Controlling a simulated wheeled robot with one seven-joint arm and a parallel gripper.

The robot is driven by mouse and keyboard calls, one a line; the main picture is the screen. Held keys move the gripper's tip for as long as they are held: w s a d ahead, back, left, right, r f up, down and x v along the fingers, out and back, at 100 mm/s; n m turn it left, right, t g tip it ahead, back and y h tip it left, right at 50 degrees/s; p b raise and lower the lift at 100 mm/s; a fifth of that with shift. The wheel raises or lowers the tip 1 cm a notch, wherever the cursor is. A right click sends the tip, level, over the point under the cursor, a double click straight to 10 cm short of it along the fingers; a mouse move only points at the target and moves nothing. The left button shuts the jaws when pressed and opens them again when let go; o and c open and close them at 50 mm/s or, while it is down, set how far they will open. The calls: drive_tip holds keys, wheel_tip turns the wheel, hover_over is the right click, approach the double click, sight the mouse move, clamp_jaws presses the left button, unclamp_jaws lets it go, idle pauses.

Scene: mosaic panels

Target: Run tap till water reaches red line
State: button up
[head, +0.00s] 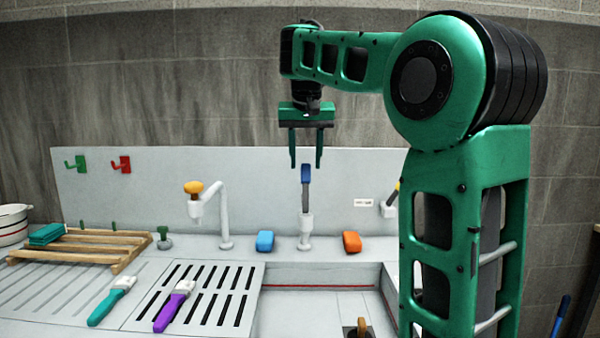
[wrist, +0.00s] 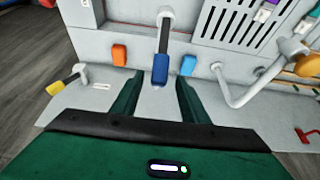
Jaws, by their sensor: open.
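My gripper (head: 306,165) is open and points down above the counter at the back of the sink. Just below its fingertips stands an upright lever with a blue handle (head: 306,174) on a white post; in the wrist view the blue handle end (wrist: 160,70) shows between the two fingers, apart from both. A white bent tap (head: 223,205) with an orange knob (head: 193,187) stands to the left. The sink basin (head: 285,307) has a red line (head: 320,287) along its back wall. No water is visible in the part of it I see; my arm hides its right side.
A blue block (head: 265,241) and an orange block (head: 352,241) flank the lever post. A yellow-tipped lever (head: 391,197) is partly behind my arm. Teal (head: 112,301) and purple (head: 175,305) brushes lie on the drainboard, near a wooden rack (head: 85,247). Hooks hang on the back panel.

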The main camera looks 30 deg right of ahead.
sight(305, 165)
drive_tip(key=shift+x, duration=1.85)
drive_tip(key=shift+a, duration=0.15)
clamp_jaws()
